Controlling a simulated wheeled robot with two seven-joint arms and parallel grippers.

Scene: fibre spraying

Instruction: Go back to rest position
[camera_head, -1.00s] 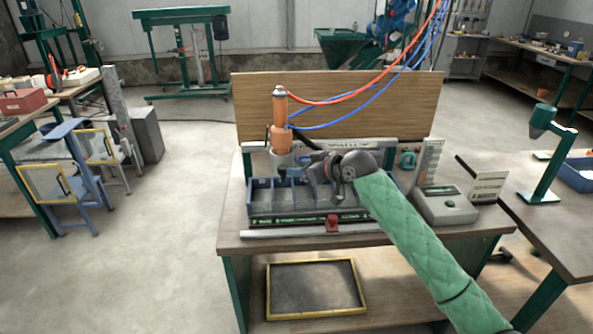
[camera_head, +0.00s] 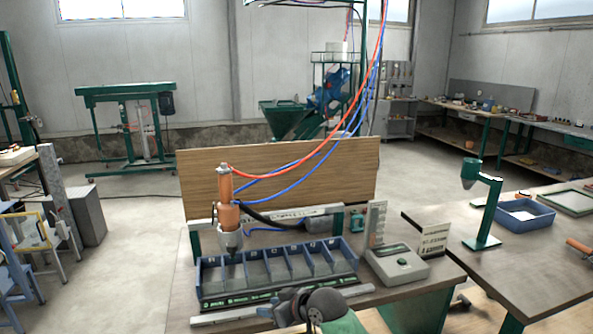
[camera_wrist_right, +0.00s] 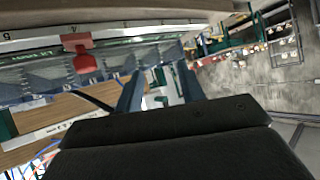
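My right gripper (camera_head: 283,305) is low at the bottom centre of the head view, in front of the compartment tray and apart from it. In the right wrist view its two fingers (camera_wrist_right: 160,88) stand apart with nothing held between them. The blue-rimmed tray (camera_head: 278,295) sits on the workbench, with several numbered compartments. The orange and grey spray device (camera_head: 228,215) stands upright over the tray's left part, with red and blue hoses. My left gripper is in neither view.
A grey box with a small display (camera_head: 397,264) stands right of the tray. A red piece (camera_wrist_right: 80,55) is on the tray's front side in the wrist view. A second bench on the right holds a green stand (camera_head: 482,215) and a blue bin (camera_head: 525,214).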

